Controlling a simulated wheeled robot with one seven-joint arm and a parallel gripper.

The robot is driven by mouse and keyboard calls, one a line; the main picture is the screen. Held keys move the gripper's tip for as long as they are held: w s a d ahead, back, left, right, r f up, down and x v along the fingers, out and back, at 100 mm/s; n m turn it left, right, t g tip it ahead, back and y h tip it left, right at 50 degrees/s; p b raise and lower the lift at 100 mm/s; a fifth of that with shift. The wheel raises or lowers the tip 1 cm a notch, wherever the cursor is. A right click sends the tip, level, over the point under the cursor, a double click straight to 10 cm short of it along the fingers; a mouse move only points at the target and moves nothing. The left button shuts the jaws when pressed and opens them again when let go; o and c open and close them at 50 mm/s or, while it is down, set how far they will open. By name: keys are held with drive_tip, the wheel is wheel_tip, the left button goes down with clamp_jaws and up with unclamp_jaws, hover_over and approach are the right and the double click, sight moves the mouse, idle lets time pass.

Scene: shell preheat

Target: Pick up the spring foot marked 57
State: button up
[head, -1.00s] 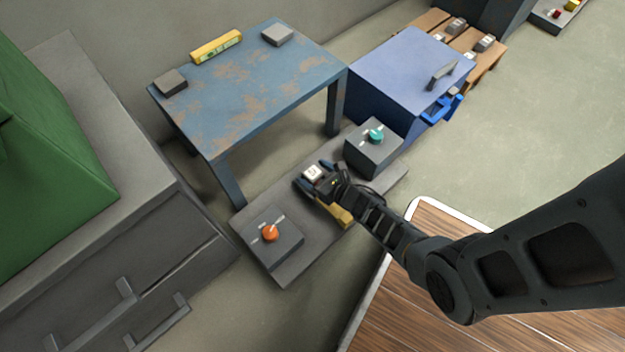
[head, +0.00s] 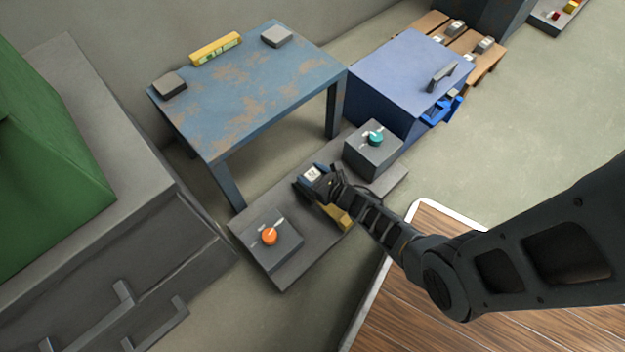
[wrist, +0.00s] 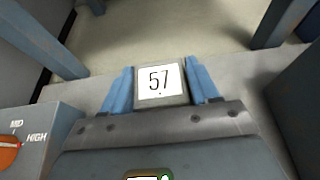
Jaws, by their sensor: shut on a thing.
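The spring foot marked 57 (wrist: 160,82) is a small grey block with a white label on its top, and the number reads clearly in the wrist view. My gripper (head: 313,174) is shut on it, with a blue finger on each side of the block in the wrist view. In the head view the spring foot's white label (head: 312,173) shows between the fingers, above the low grey platform (head: 290,262). Its underside is hidden, so I cannot tell whether it touches the platform.
A box with an orange knob (head: 269,236) and a box with a teal knob (head: 375,138) stand on the platform on either side of my gripper. A rusty blue table (head: 250,90) stands behind. A blue cabinet (head: 400,70) is at the back right.

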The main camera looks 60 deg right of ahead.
drive_tip(key=shift+c, duration=0.8)
drive_tip(key=shift+r, duration=0.15)
